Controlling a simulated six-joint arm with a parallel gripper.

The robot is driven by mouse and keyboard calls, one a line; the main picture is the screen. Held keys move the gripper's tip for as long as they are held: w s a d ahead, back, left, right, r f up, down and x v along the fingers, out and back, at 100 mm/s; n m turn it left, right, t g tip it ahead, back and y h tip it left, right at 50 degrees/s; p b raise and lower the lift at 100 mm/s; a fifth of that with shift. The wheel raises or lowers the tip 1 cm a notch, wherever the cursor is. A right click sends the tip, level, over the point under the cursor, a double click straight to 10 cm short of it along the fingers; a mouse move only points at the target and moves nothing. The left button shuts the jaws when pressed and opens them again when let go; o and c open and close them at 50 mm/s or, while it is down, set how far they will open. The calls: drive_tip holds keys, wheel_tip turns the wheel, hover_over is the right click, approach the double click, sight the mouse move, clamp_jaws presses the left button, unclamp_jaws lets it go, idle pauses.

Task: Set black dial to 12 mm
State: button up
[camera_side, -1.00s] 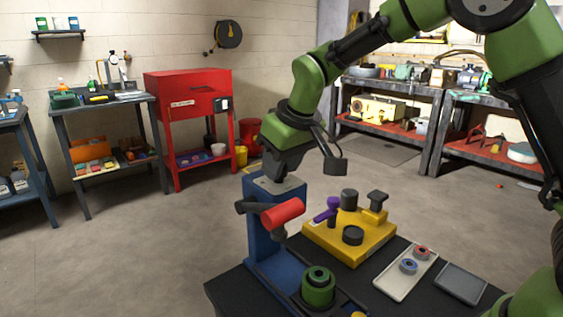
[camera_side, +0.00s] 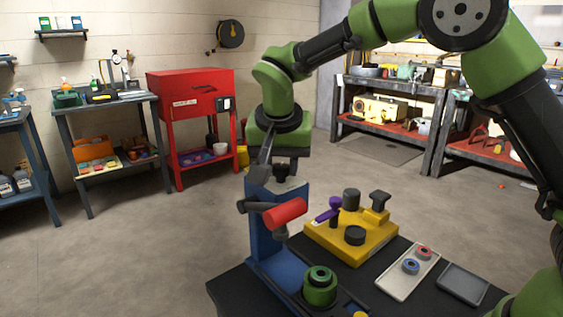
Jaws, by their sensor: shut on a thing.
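A blue upright stand (camera_side: 265,235) rises from the dark bench, with a red cylinder (camera_side: 286,212) on its side. A small dark piece, apparently the black dial (camera_side: 281,171), shows at the top of the stand. My gripper (camera_side: 279,165) points down over the stand's top and is shut on this dial, as far as I can tell. My fingers partly hide the dial, and no millimetre scale or mark on it can be read.
A yellow block (camera_side: 337,243) with dark knobs and a purple lever stands right of the blue stand. A green round part (camera_side: 320,287) is in front. A pale tray (camera_side: 400,281) holds two rings, beside a grey tray (camera_side: 463,284).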

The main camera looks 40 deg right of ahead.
drive_tip(key=shift+m+g, duration=0.3)
drive_tip(key=shift+m, duration=0.6)
drive_tip(key=shift+h, duration=0.3)
drive_tip(key=o, duration=0.9)
drive_tip(key=shift+r, duration=0.1)
drive_tip(key=v, duration=1)
drive_tip(key=shift+w, duration=0.1)
